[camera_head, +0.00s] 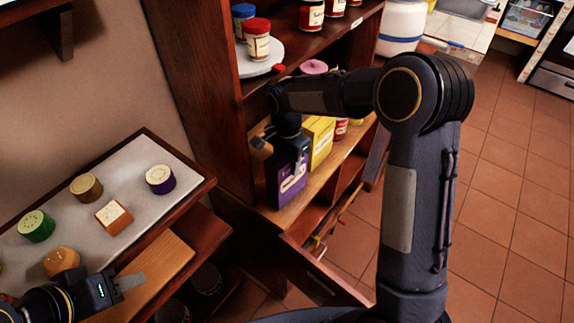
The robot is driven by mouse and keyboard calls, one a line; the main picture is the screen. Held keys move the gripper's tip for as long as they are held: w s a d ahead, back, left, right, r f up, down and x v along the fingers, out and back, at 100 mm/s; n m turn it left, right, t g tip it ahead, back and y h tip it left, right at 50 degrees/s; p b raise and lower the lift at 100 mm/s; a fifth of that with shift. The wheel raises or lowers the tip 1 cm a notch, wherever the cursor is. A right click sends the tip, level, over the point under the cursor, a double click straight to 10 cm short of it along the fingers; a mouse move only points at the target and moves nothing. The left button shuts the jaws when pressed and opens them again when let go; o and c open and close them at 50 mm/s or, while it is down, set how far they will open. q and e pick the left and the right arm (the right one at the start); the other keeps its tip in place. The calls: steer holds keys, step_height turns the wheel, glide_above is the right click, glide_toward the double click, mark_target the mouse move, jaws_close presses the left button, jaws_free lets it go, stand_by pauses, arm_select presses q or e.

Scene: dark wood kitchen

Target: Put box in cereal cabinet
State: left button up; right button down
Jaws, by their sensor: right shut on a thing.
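A purple box (289,184) with pale lettering stands upright on the lower shelf (330,172) of the dark wood cabinet (207,100), near its left side wall. My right gripper (284,148) reaches into this compartment and is shut on the purple box at its upper part. The wrist hides part of the box's top. A yellow box (319,140) stands just right of the purple box on the same shelf. My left gripper (132,282) is at the lower left over a wooden board, away from the boxes; its jaw opening is unclear.
Several jars and a small orange box (114,217) sit on a tray-like shelf (130,165) at the left. Red-labelled jars (257,40) stand on the upper cabinet shelf. An open drawer (318,268) juts out below. Tiled floor (500,190) is clear at right.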

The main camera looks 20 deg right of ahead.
steer(key=shift+f, duration=0.1)
steer(key=shift+f, duration=0.25)
steer(key=c, duration=0.7)
jaws_free()
